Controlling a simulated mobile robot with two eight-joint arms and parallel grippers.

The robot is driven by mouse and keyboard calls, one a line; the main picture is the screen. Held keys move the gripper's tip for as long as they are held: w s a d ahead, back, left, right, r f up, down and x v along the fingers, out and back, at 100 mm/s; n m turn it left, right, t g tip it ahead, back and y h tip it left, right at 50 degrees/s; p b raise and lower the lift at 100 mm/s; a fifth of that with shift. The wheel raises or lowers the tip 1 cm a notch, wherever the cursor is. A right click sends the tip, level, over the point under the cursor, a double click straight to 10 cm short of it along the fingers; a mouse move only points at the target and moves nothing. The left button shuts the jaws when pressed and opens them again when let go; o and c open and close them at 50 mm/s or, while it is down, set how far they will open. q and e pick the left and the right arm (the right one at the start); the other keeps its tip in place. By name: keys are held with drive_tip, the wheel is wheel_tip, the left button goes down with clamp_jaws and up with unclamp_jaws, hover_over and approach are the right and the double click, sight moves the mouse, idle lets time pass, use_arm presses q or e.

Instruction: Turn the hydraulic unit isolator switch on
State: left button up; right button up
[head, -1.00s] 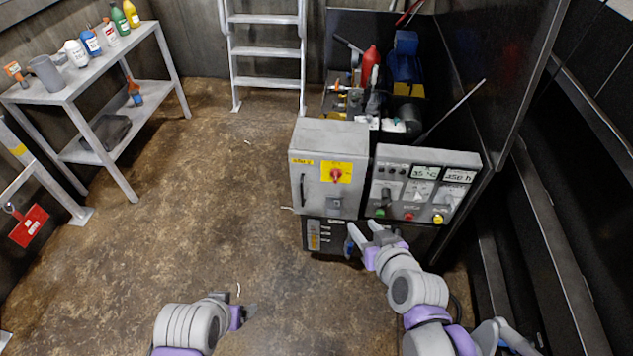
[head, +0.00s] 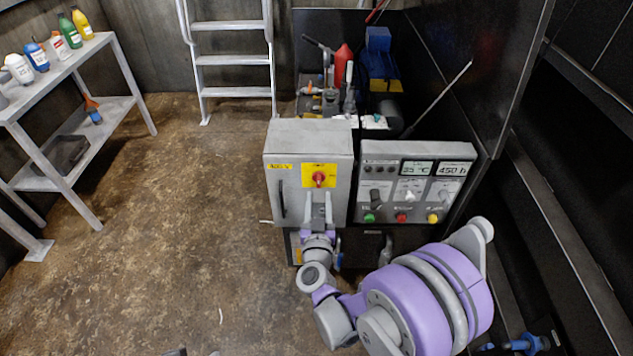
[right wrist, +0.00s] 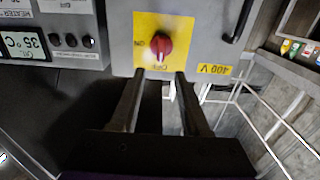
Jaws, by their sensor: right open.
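The isolator switch is a red rotary knob (head: 319,180) on a yellow plate on the grey cabinet's front. In the right wrist view the knob (right wrist: 161,45) looks roughly in line with the small label below it, which seems to read OFF upside down. My right gripper (head: 318,208) is just below the knob in the head view. In the right wrist view its two fingers (right wrist: 160,75) are apart and empty, aimed at the knob, with a gap before it. Only small dark bits, perhaps my left gripper (head: 175,352), show at the head view's bottom edge.
The grey cabinet (head: 272,222) has a dark handle (head: 282,202) left of the switch. A control panel (head: 366,208) with displays and coloured buttons adjoins it on the right. A ladder (head: 232,60) and a shelf table (head: 125,65) stand farther back.

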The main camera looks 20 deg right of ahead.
sight(319, 181)
drive_tip(key=x, duration=0.7)
drive_tip(key=shift+f, duration=0.1)
clamp_jaws()
